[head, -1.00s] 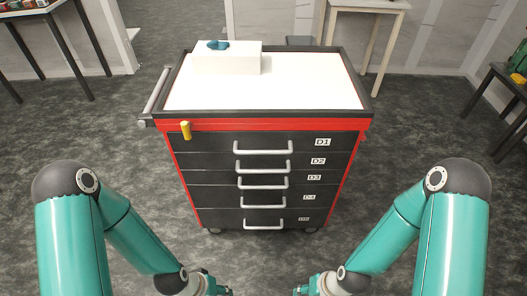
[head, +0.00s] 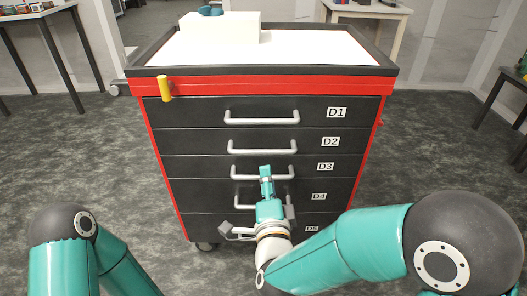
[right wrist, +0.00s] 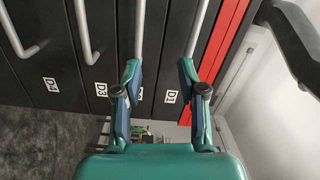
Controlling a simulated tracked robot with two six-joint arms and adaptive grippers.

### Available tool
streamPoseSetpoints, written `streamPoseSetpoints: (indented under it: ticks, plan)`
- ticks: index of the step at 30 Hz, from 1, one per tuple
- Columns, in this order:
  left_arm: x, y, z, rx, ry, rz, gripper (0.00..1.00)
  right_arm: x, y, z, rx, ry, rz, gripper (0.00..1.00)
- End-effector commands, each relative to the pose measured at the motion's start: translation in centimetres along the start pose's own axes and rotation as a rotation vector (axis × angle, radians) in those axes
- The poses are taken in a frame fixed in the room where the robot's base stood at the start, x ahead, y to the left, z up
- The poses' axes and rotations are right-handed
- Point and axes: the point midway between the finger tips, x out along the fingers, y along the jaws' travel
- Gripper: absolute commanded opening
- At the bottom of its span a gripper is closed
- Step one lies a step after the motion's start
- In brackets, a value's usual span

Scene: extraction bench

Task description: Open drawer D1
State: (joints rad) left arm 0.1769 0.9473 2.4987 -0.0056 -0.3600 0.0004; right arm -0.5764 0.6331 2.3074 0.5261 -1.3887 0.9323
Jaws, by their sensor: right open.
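Drawer D1 (head: 200,110) is the top black drawer of the red and black cabinet, and it is shut. Its silver bar handle (head: 261,120) is clear in the head view. My right gripper (head: 266,174) is open and empty, appearing lower, over the D3 and D4 handles in the head view. In the right wrist view, its two fingers (right wrist: 159,72) stand apart before the drawer fronts. The D1 handle (right wrist: 197,30) runs to the right fingertip and the D2 handle (right wrist: 140,35) to the left one; contact is unclear. My left gripper is out of view.
Drawers D2 to D5 are shut below, with the D3 handle (head: 240,173) partly behind my gripper. A yellow piece (head: 164,88) sticks out at the cabinet's upper left. A white box (head: 225,27) stands on the top. The floor (head: 110,150) left of the cabinet is clear.

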Motion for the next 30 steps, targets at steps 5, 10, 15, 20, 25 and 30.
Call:
streamPoseSetpoints:
  ticks: [5, 10, 15, 20, 25, 30]
  plan:
    - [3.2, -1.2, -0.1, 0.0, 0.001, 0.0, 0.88, -1.2, -2.2, 0.7, 0.148, 0.061, -0.146, 0.41]
    - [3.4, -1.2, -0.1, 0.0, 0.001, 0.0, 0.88, -0.9, -3.5, 0.5, 0.187, 0.077, -0.181, 0.41]
    - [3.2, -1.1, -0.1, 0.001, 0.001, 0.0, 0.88, 1.1, -3.9, 0.2, 0.187, 0.079, -0.181, 0.41]
    - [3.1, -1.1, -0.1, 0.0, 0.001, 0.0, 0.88, 4.3, -4.3, -0.1, 0.186, 0.079, -0.179, 0.41]
    - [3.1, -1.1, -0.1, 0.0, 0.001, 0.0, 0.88, 8.0, -4.9, -0.4, 0.185, 0.078, -0.178, 0.41]
    - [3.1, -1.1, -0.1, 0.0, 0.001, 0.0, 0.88, 11.4, -5.5, -0.7, 0.183, 0.077, -0.178, 0.41]
